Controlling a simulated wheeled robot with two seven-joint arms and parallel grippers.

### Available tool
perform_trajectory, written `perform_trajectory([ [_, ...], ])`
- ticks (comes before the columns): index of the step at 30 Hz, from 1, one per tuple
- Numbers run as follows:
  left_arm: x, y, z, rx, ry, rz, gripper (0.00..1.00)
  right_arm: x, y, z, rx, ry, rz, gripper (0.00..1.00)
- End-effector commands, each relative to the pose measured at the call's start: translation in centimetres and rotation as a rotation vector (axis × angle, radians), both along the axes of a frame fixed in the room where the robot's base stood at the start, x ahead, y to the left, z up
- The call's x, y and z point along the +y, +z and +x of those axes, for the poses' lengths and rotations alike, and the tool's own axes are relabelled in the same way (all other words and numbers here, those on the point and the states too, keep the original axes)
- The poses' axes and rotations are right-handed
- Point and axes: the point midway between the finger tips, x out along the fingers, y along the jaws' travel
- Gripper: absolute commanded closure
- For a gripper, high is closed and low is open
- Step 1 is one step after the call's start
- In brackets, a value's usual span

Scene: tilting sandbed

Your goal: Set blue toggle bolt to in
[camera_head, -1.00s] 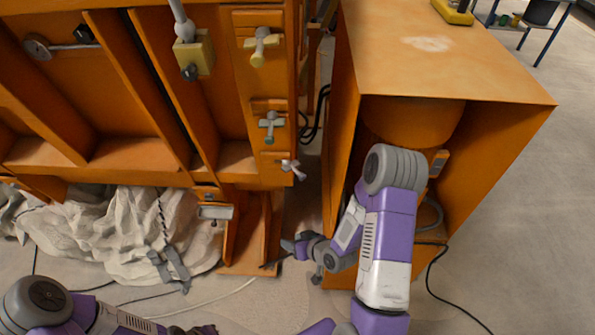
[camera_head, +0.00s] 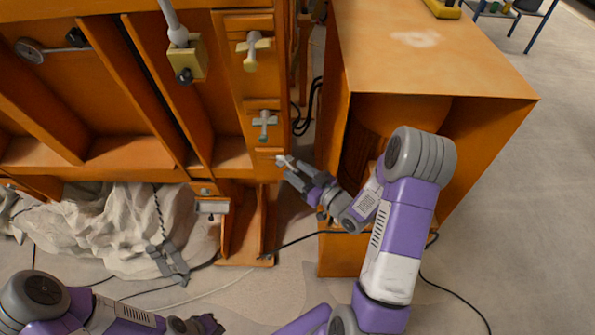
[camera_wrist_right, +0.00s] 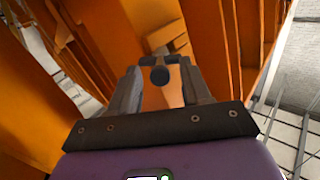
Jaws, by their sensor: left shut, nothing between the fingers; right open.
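Three T-handled toggle bolts run down the right post of the orange frame: a pale yellow one (camera_head: 253,50), a grey-green one (camera_head: 265,124) and a small pale one (camera_head: 284,160) at the bottom. The bottom one is partly hidden by my right gripper (camera_head: 294,174); its colour is hard to tell here. In the right wrist view, a dark blue-grey round bolt end (camera_wrist_right: 160,76) shows between the fingers of my open right gripper (camera_wrist_right: 160,92). I cannot tell whether they touch it. My left gripper (camera_head: 208,325) is shut and empty at the lower edge.
An orange cabinet (camera_head: 430,50) stands right of the frame, with my right arm in front of its opening. A grey-white crumpled sheet (camera_head: 105,235) lies under the frame. Black cables (camera_head: 315,105) hang in the gap between frame and cabinet. Cables also cross the floor.

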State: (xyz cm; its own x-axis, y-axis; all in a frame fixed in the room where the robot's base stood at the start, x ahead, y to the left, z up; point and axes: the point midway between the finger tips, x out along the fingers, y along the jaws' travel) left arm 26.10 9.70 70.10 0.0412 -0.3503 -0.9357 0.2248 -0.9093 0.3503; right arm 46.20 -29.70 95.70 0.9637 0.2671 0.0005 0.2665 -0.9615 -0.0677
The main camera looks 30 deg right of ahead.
Motion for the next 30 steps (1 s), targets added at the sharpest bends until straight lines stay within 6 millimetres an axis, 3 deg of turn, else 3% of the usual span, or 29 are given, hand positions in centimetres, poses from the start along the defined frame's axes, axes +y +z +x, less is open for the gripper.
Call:
perform_trajectory([
  [10,-0.01,0.01,-0.01,0.000,0.000,0.000,1.00,0.13,-0.02,0.48,0.001,-0.001,0.001,0.54],
  [19,-0.01,0.01,-0.01,0.000,0.000,0.000,1.00,0.13,-0.01,0.46,0.001,-0.001,0.001,1.00],
  [30,-0.01,-0.17,0.01,0.000,0.000,0.000,1.00,0.35,-0.07,0.67,0.000,-0.001,0.001,1.00],
])
